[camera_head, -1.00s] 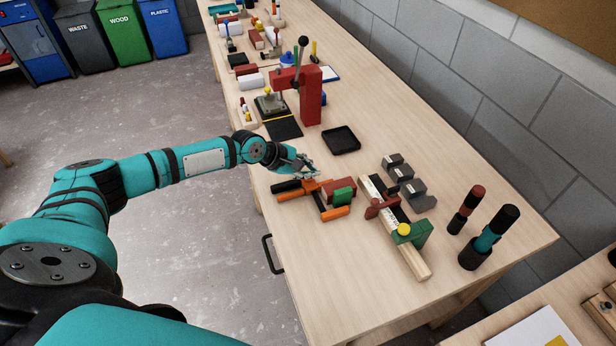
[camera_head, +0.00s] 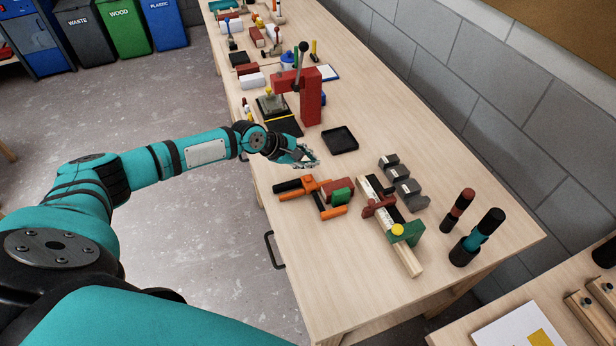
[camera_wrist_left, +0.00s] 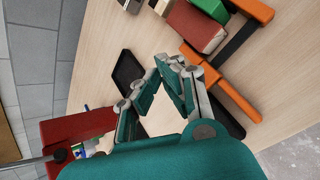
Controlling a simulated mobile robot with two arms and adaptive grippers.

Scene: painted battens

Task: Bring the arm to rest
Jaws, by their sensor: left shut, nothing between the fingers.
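My left arm reaches in from the left in the head view. Its gripper (camera_head: 308,158) is shut and empty, held above the workbench (camera_head: 330,250) near its left edge. The gripper is just behind an orange and black clamp (camera_head: 312,188), apart from it as far as I can see. In the left wrist view the fingers (camera_wrist_left: 172,62) come together over bare wood, with the orange clamp (camera_wrist_left: 232,95) to their right. My right gripper is not in view.
A black tray (camera_head: 340,140) and a red press (camera_head: 311,97) stand behind the gripper. A painted batten (camera_head: 408,255) with clamps, grey blocks (camera_head: 410,193) and dark cylinders (camera_head: 480,238) lie to the right. Bare bench lies in front of the orange clamp.

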